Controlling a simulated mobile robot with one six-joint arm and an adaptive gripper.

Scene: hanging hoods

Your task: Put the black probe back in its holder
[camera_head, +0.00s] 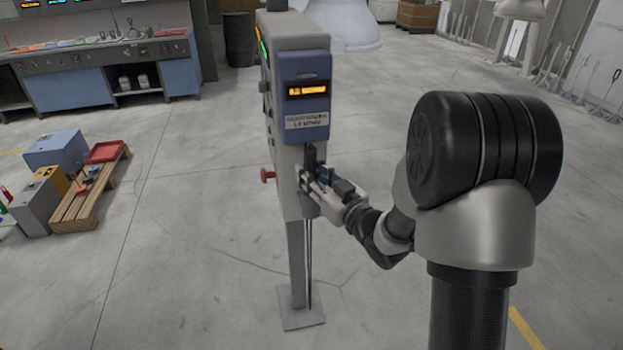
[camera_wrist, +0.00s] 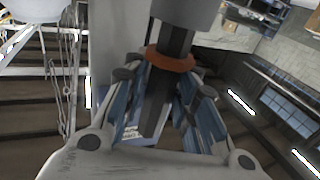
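The black probe (camera_wrist: 163,95) stands between the blue fingers of my gripper (camera_wrist: 166,88) in the wrist view. The fingers lie close along both sides of its dark shaft and look shut on it. An orange-brown ring circles the shaft beside the fingertips. Beyond the ring, the shaft meets a grey cylindrical piece (camera_wrist: 186,10); I cannot tell whether this is the holder or part of the probe. In the head view my gripper (camera_head: 314,180) is at the lower front of the post-mounted instrument box (camera_head: 304,62), with the dark probe (camera_head: 311,155) upright against it.
The box stands on a grey post (camera_head: 297,265) with a thin cable hanging beside it. A red knob (camera_head: 267,175) sticks out at its left. A wooden pallet (camera_head: 85,200) with boxes lies on the left. A control bench (camera_head: 100,65) is behind. The floor between is clear.

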